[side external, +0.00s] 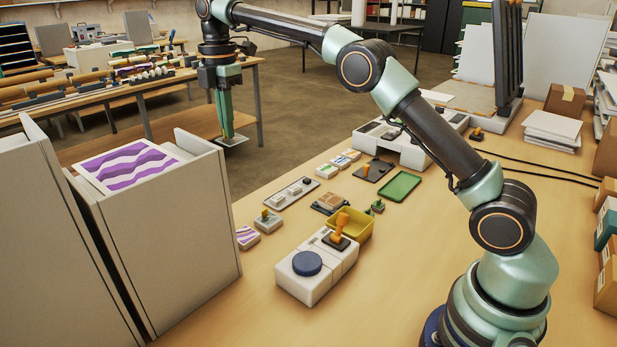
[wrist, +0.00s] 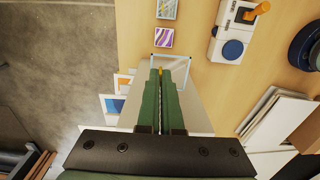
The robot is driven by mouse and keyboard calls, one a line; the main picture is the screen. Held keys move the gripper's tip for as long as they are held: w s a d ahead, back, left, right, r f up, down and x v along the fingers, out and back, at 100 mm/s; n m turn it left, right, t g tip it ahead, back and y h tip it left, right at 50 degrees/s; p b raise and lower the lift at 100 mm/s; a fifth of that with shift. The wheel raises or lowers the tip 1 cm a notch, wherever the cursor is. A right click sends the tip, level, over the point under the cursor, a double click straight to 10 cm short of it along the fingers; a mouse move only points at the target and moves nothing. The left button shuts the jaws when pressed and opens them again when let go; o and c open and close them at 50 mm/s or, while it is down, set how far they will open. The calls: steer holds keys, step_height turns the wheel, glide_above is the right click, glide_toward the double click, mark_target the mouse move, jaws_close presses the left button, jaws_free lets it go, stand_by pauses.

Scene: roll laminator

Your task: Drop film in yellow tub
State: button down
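My gripper (side external: 226,135) is high at the left in the side view, pointing down. Its green fingers are close together on a thin, clear square film (side external: 233,141). In the wrist view the film (wrist: 183,66) has a pale blue edge and sticks out beyond the fingertips (wrist: 161,72), with a small yellow spot between them. The yellow tub (side external: 361,225) stands on the table behind a white device with a blue knob, well to the right of and below my gripper. The tub's inside is partly hidden by an orange handle. I cannot make out the tub in the wrist view.
The white device (side external: 300,283) stands in front of the tub. Tall grey bins (side external: 185,240), one with a purple-striped sheet (side external: 135,165), stand at the left. Small stamps and tiles lie around a grey tray (side external: 291,194). A green tray (side external: 400,186) and white laminator (side external: 408,151) are farther back.

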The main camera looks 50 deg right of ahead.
stand_by(0.3)
steer(key=s+d+f, duration=0.3)
steer(key=d+f, duration=0.1)
steer(key=d, duration=0.3)
steer(key=s+d+f, duration=0.3)
steer(key=d, duration=0.4)
steer(key=shift+s+d+f, duration=0.95)
steer(key=shift+s+f, duration=1.2)
steer(key=shift+f, duration=0.1)
steer(key=shift+s+d+f, duration=0.9)
steer(key=shift+s+f, duration=1.2)
steer(key=shift+f, duration=0.15)
steer(key=shift+s+d+f, duration=0.95)
steer(key=shift+s+f, duration=1.2)
steer(key=shift+f, duration=0.1)
steer(key=c, duration=1)
jaws_free()
